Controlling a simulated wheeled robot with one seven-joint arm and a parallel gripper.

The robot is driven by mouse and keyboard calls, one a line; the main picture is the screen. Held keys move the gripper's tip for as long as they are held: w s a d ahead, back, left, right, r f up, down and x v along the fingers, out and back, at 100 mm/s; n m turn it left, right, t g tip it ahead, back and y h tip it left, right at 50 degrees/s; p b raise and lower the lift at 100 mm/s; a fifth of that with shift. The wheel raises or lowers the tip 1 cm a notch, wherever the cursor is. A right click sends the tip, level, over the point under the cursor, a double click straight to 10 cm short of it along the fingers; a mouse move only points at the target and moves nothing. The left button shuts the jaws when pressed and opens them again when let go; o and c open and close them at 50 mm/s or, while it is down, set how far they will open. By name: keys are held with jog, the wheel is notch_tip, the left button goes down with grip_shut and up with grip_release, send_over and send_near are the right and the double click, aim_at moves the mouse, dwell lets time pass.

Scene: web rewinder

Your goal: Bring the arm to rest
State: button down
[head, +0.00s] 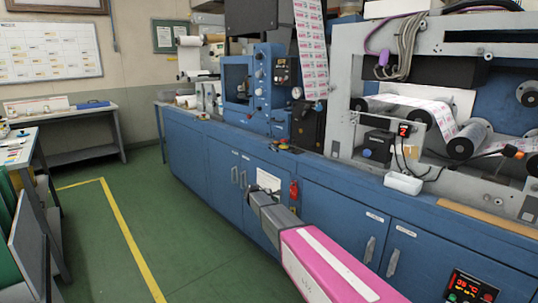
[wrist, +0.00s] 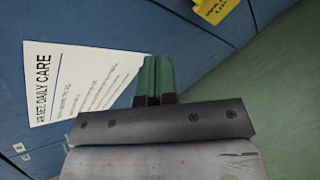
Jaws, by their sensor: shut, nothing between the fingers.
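My gripper shows in the wrist view (wrist: 154,75), with two green fingers pressed together and nothing between them. Behind the fingers is a dark metal bar with screws. In the head view my pink and grey arm reaches from the bottom right toward the blue cabinet front, and the fingers cannot be made out there. In the wrist view the fingers show in front of a blue panel, beside a white sheet (wrist: 75,80) headed "DAILY CARE". I cannot tell how far they are from the panel.
The machine's long blue cabinet (head: 195,160) runs along the right, with rollers and a printed web (head: 312,45) above. A workbench (head: 18,150) stands at left. Green floor (head: 105,225) with a yellow line is clear between.

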jog(key=s+d+m+g+y, duration=0.2)
jog(key=s+d+m, duration=0.3)
jog(key=s, duration=0.9)
jog(key=s+d+f+m+g+y, duration=0.1)
jog(key=s+d+m+y, duration=0.3)
jog(key=s, duration=1.1)
jog(key=s+d+m+g+y, duration=0.3)
jog(key=s+d+m, duration=0.4)
jog(key=s, duration=0.7)
jog(key=shift+s+f+m+g, duration=0.35)
jog(key=shift+m+g, duration=0.05)
jog(key=shift+m, duration=0.2)
jog(key=shift+d, duration=0.15)
